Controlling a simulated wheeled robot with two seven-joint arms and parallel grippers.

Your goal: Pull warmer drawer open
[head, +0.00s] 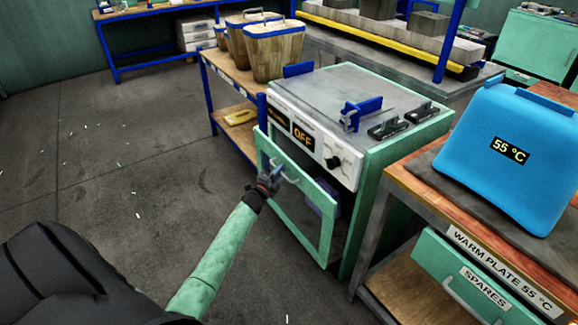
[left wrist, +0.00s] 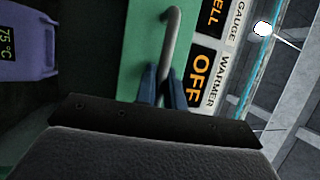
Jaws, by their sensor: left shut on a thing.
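The warmer (head: 345,92) is a green cabinet with a grey top and a white front panel (head: 300,128) reading "OFF". Below the panel is its green-framed front (head: 290,225) with a see-through middle and a grey bar handle (head: 288,175). My left gripper (head: 270,180) is at this handle. In the left wrist view, its blue fingers (left wrist: 163,84) are shut around the grey handle (left wrist: 172,38). A purple container (head: 325,199) shows partly behind the frame; in the left wrist view it (left wrist: 28,42) reads "75 °C". My right gripper is out of view.
A wooden bench (head: 396,184) with a blue container (head: 515,145) reading "55 °C" stands close at the right. A blue-legged table with tan bins (head: 275,52) stands behind left. The floor (head: 130,165) left of the warmer is clear apart from small scraps.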

